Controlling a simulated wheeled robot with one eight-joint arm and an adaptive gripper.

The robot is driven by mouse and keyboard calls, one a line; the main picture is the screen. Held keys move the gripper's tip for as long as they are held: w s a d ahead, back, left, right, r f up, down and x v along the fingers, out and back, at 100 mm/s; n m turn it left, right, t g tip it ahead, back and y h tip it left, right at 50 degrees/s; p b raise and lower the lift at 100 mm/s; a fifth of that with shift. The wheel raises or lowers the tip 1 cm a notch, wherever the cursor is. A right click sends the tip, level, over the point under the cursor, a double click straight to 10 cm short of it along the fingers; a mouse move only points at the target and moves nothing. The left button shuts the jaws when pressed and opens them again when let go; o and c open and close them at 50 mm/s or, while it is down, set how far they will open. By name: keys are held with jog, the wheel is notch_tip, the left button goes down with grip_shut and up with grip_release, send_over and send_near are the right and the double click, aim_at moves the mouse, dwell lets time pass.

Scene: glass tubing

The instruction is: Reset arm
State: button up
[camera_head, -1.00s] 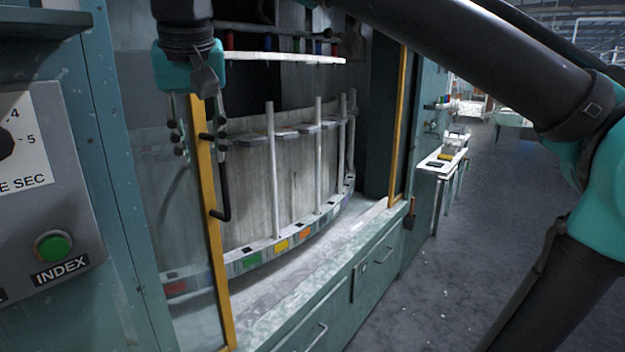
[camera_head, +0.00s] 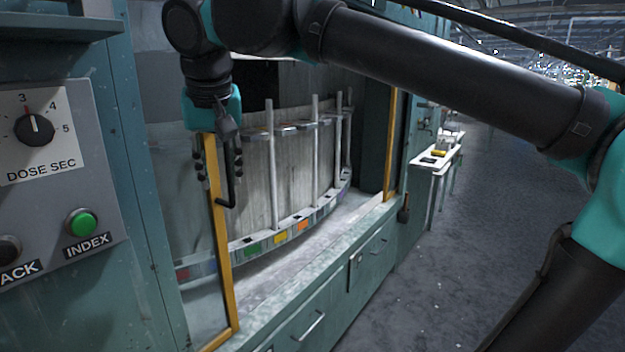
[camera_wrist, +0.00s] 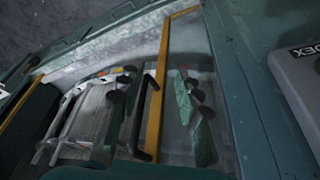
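My gripper (camera_head: 217,160) hangs fingers down in front of the cabinet's yellow-framed door in the head view. Its two fingers are apart, with nothing visibly held between them. In the wrist view the open fingers (camera_wrist: 158,98) show on either side of the yellow frame edge (camera_wrist: 162,75) and the black door handle (camera_wrist: 149,100). The handle (camera_head: 231,190) is also in the head view, just below the right finger; I cannot tell whether they touch. My arm reaches across the top of the head view, bent down at the wrist.
A control panel with a dose dial (camera_head: 35,129) and a green index button (camera_head: 82,223) is at left. Inside the cabinet, a curved rail (camera_head: 262,247) carries coloured labels and upright rods. Drawers (camera_head: 312,318) lie below. A white side table (camera_head: 436,160) stands beyond; the floor (camera_head: 460,230) right is clear.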

jog(key=w+d+f+m, duration=0.1)
jog(key=w+d+f, duration=0.3)
jog(key=d+f, duration=0.3)
jog(key=w+d+f, duration=0.4)
jog(key=f, duration=0.5)
jog(key=w+d+f+m, duration=0.1)
jog(key=w+d+f, duration=0.45)
jog(key=f, duration=0.25)
jog(key=s+d+f, duration=0.3)
jog(key=d+f, duration=0.3)
jog(key=s+d+f+m, duration=0.1)
jog(key=s+d+f, duration=0.2)
jog(key=d+f, duration=0.3)
jog(key=s+d+f+h, duration=0.1)
jog(key=s+d+f, duration=0.2)
jog(key=d+f, duration=0.4)
jog(key=shift+s+f+m, duration=0.25)
jog(key=shift+f+m, duration=0.05)
jog(key=shift+f, duration=0.15)
